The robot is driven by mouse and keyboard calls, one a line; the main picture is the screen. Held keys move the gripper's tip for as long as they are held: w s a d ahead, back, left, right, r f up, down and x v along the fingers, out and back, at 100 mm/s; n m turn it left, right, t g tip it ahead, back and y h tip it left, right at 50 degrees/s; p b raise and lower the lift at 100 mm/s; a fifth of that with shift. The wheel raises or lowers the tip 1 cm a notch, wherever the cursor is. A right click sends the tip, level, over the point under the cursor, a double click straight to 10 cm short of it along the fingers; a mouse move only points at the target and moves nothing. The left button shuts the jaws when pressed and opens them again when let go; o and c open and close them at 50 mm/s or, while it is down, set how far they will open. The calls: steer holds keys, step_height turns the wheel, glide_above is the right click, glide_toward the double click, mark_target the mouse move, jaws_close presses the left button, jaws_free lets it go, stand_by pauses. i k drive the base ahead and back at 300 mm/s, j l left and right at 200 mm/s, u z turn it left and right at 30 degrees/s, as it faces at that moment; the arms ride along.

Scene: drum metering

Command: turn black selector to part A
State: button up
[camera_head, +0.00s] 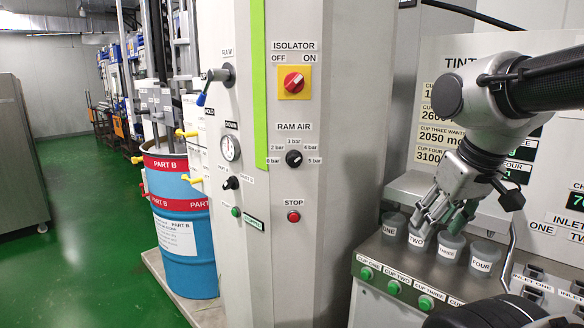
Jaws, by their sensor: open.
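The black selector (231,183) is on the left face of the grey cabinet, below the round gauge. Small labels sit beside it; the right one seems to read PART B, and the left one is too small to read. Its knob's exact pointing is hard to tell. My gripper (440,217) is far to the right of it, over the cups marked TWO (417,240) and THREE (449,247). Its fingers are apart and point down. I cannot tell whether they touch a cup.
The cabinet's front face carries a red isolator switch (293,82), a black ram air knob (294,158) and a red stop button (293,216). A lever (215,82) juts out above the selector. A blue PART B drum (184,240) stands left. Green floor (80,260) is open beyond.

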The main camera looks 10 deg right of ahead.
mark_target(232, 184)
steer(key=i+u, duration=0.1)
steer(key=u, duration=0.25)
steer(key=i+u, duration=0.15)
steer(key=u, duration=0.2)
steer(key=i+u, duration=0.1)
steer(key=u, duration=0.25)
